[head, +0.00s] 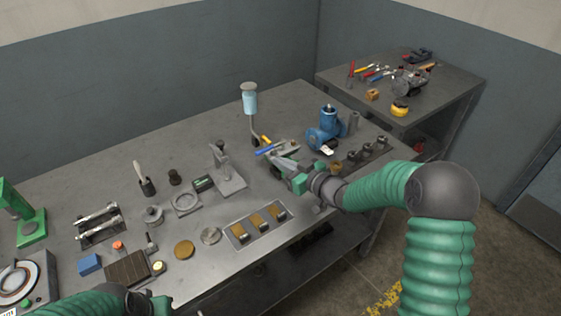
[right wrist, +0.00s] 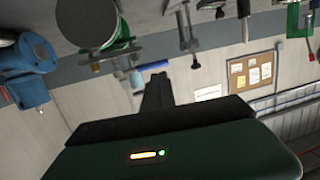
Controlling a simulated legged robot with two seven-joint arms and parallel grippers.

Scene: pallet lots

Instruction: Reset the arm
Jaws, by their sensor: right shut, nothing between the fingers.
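My right arm comes in from the right in the head view. Its green and grey right gripper (head: 272,158) is over the right part of the grey workbench (head: 90,200), near a blue-handled tool. Its fingers are together with nothing between them. The shut fingers also show in the right wrist view (right wrist: 157,90), above the dark gripper body. Part of my left arm shows at the lower left edge of the head view, with the left gripper (head: 162,306) cut off by the frame. Its fingers cannot be made out.
A blue machine (head: 326,128) stands just beyond the right gripper. A grey stand (head: 228,172) and a tray with brown blocks (head: 236,236) are to its left. A second table (head: 445,88) with tools is at the back right. Open floor lies at the lower right.

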